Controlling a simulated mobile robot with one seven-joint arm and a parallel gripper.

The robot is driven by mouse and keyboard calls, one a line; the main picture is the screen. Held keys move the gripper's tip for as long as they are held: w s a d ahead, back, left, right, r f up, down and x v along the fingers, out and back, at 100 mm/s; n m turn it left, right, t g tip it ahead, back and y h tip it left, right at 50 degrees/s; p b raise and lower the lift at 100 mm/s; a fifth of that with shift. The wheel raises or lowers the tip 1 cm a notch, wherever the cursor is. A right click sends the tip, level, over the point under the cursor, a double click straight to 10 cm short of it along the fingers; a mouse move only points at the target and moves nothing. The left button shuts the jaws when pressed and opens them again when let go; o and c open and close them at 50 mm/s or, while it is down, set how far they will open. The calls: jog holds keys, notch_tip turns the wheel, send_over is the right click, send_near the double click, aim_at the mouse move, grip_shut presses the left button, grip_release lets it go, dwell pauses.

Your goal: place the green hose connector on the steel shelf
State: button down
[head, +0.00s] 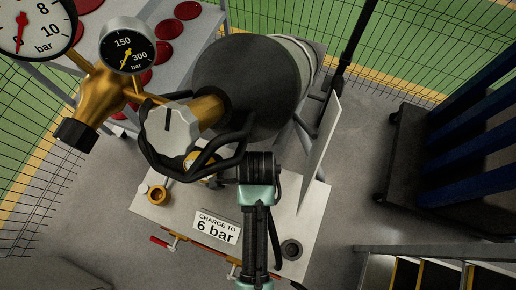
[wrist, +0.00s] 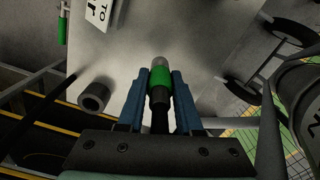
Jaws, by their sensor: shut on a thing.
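My gripper (wrist: 160,88) is shut on the green hose connector (wrist: 160,94), as the wrist view shows. The connector has a green band and a pale rounded tip, and a dark stem or hose runs back between the blue fingers. It is held over a pale flat surface (wrist: 205,45), apparently the labelled panel (head: 310,215) of the head view; the gap cannot be told. In the head view my arm crosses this panel, and neither connector nor fingertips can be made out. I cannot tell for sure which surface is the steel shelf.
A dark gas cylinder (head: 245,80) with brass fittings, a grey knob (head: 171,130) and two gauges (head: 127,46) stands close by. The panel bears a "CHARGE TO 6 bar" sign (head: 216,227) and a black ring (head: 291,249). A dark rack (head: 410,150) stands right; floor between is clear.

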notch_tip(320, 180, down, 3)
jog(key=shift+f, duration=0.1)
jog(key=shift+d+f+p, duration=0.2)
jog(key=shift+f+p, duration=0.1)
jog(key=shift+f, duration=0.2)
jog(key=shift+f, duration=0.1)
jog(key=c, duration=0.6)
grip_release()
notch_tip(320, 180, up, 12)
jog(key=shift+r, duration=0.15)
